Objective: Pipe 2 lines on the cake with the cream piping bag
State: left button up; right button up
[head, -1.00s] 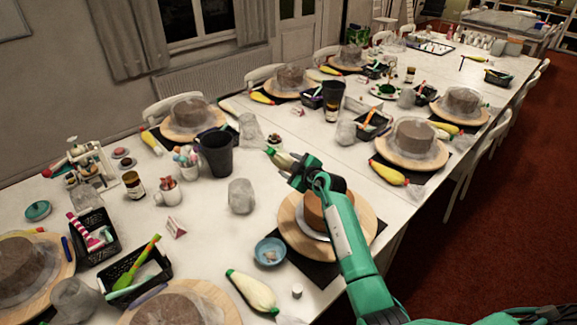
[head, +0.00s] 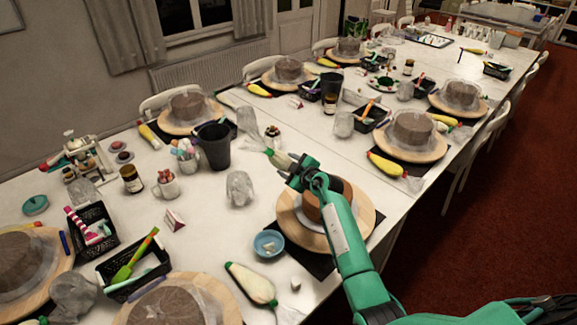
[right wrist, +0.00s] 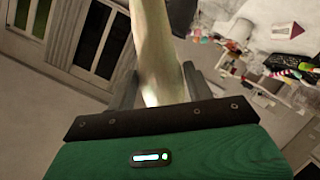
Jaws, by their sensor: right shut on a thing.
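My right gripper (head: 294,175) is shut on a cream piping bag (head: 278,159), which also shows pale and upright between the fingers in the right wrist view (right wrist: 155,50). The bag's green end points up and left. The gripper and bag are in the air by the far side of a brown cake (head: 313,207), which stands on a round wooden turntable (head: 290,222). My right forearm hides part of the cake. I cannot tell the gap between bag and cake. My left gripper is not in view.
A blue bowl (head: 268,243) stands left of the turntable. Another cream piping bag (head: 250,283) lies in front of it. A dark cup (head: 214,147), a crumpled clear cup (head: 240,188) and black baskets (head: 134,268) stand left. Other cakes on turntables line the table.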

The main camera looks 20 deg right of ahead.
jog(key=shift+d+r, duration=0.1)
jog(key=s+d+p, duration=0.2)
jog(key=d, duration=0.8)
jog(key=shift+s, duration=0.4)
dwell(1.5)
jog(key=o, duration=0.3)
dwell(0.4)
